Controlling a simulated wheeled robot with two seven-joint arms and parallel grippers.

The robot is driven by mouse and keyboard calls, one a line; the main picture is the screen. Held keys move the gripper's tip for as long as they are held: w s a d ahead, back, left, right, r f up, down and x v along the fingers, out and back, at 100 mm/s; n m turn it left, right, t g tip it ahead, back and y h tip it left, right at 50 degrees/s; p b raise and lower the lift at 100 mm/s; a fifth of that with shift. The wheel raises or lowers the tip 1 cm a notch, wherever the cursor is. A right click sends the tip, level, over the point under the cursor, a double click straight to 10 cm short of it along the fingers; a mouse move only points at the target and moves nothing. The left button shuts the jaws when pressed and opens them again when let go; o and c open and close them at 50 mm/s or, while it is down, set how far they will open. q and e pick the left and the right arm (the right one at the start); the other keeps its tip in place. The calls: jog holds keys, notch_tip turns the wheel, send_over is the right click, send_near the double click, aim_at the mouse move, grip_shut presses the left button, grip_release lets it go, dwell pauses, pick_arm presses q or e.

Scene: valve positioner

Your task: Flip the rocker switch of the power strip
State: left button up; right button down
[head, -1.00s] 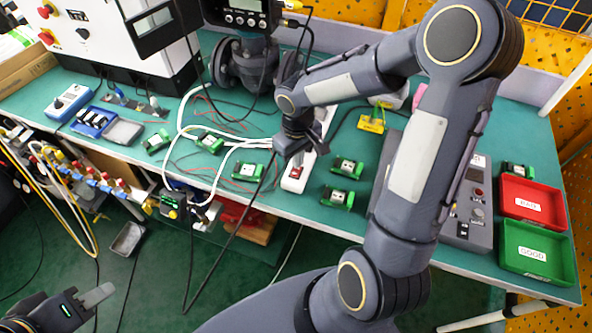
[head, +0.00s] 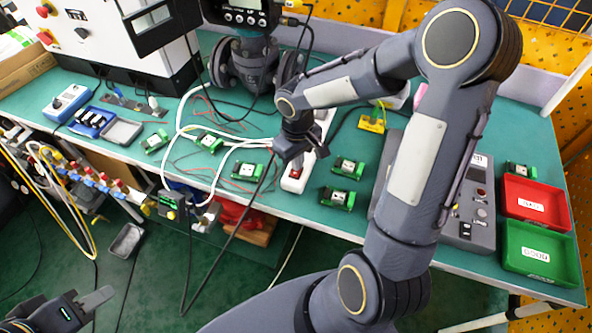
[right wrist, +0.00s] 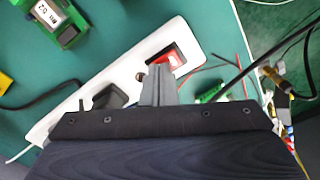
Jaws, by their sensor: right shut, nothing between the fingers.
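The white power strip (head: 291,184) lies on the green bench, crossed by my right arm in the head view. Its red rocker switch (head: 296,173) sits near the front end. In the right wrist view the strip (right wrist: 128,68) runs diagonally, with the red rocker (right wrist: 183,57) in a dark frame. My right gripper (head: 298,163) is shut and empty, pointing down over the strip. In the right wrist view its fingertips (right wrist: 158,70) are just left of the rocker; I cannot tell whether they touch it. My left gripper (head: 92,303) is at the lower left, away from the bench.
A black plug (right wrist: 115,94) sits in the strip beside the fingers. Green terminal modules (head: 343,197) lie nearby. White cables (head: 185,125) cross the bench to the left. A grey control box (head: 472,215), a red tray (head: 535,190) and a green tray (head: 520,265) are to the right.

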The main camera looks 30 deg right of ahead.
jog(key=shift+r+p, duration=2.65)
jog(key=shift+r, duration=0.85)
jog(key=s+a+r+m+t+y, duration=0.1)
jog(key=s+a+r+t+y, duration=0.1)
jog(key=s+r, duration=0.4)
jog(key=s+a+r+m+t+y, duration=0.1)
jog(key=s+a+r+m+t, duration=0.1)
jog(key=s+r, duration=0.4)
jog(key=s+t, duration=0.1)
jog(key=s, duration=0.4)
jog(key=shift+m+t+y, duration=0.3)
jog(key=shift+y, duration=0.1)
